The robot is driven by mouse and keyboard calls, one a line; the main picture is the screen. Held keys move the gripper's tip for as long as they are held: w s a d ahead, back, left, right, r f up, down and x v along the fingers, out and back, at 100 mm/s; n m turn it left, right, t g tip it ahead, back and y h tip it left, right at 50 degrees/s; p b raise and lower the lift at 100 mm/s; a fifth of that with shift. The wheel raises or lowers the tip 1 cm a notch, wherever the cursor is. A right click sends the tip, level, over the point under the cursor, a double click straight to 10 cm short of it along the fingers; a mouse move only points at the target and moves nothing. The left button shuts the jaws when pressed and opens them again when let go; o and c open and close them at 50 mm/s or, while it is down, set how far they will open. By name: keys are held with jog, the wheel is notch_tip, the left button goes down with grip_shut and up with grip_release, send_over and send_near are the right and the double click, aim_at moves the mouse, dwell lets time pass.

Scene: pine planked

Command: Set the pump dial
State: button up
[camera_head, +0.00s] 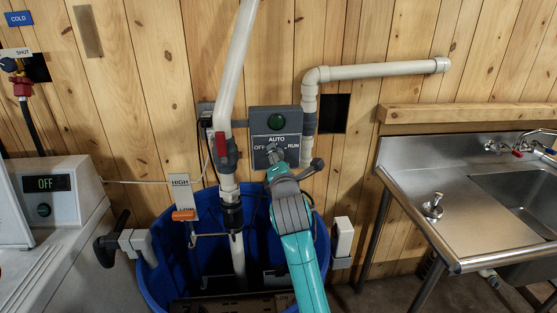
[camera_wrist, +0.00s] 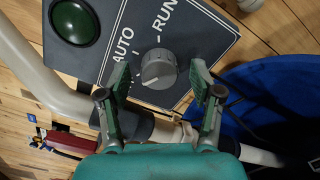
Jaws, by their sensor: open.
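The pump dial (camera_wrist: 158,68) is a round grey ribbed knob on a dark panel (camera_wrist: 225,45). AUTO and RUN show beside it in the wrist view. A pale mark on its lower left rim seems to point toward the OFF side; the OFF label is mostly hidden there. My gripper (camera_wrist: 160,78) is open, with one finger either side of the dial in the picture. I cannot tell whether the fingers touch it.
A dark green round lamp (camera_head: 276,121) sits above the labels. A white pipe with a red-handled valve (camera_head: 221,145) stands close left. A blue barrel (camera_head: 150,285) is below. An orange-based HIGH/LOW float plate (camera_head: 181,190) is left; a steel sink (camera_head: 450,225) is right.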

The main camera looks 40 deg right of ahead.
jog(key=v, duration=1.2)
dwell(0.4)
